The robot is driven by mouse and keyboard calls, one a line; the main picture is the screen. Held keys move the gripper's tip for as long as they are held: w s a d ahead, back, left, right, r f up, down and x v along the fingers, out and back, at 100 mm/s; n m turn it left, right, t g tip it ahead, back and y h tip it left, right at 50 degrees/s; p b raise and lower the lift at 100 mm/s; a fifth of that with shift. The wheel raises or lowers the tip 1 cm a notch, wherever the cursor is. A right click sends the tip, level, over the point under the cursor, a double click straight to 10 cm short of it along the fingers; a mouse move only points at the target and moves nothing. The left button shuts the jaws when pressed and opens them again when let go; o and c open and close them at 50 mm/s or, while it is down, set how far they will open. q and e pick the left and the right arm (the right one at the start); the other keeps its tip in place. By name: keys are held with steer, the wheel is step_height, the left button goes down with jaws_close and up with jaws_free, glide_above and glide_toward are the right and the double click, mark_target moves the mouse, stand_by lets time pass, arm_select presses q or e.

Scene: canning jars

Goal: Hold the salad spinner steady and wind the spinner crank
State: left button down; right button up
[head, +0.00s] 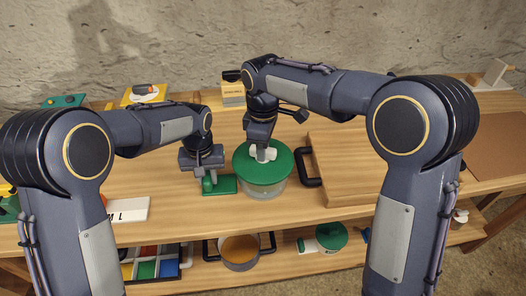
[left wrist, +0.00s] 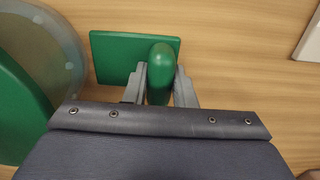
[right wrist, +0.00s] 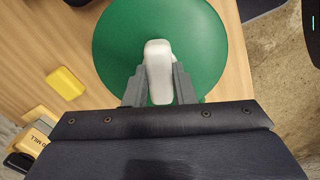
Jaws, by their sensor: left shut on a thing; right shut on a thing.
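The salad spinner (head: 266,171) stands on the wooden bench, with a green lid over a clear bowl; its lid fills the upper middle of the right wrist view (right wrist: 205,60). My right gripper (head: 262,150) is shut on the white crank knob (right wrist: 158,60) on the lid. A green base plate (head: 222,186) with an upright green handle (left wrist: 161,65) is at the spinner's left side. My left gripper (left wrist: 160,85) is shut on this handle. The clear bowl edge also shows in the left wrist view (left wrist: 72,50). The join between plate and bowl is unclear.
A white labelled block (head: 128,209) lies to the left. Small boxes stand along the back. A lower shelf holds a pot (head: 240,252) and a divided tray (head: 158,262).

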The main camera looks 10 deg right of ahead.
steer(key=shift+m, duration=0.6)
steer(key=m, duration=0.4)
steer(key=shift+m, duration=0.3)
steer(key=o, duration=1.1)
steer(key=shift+c, duration=0.2)
step_height(320, 180, up, 12)
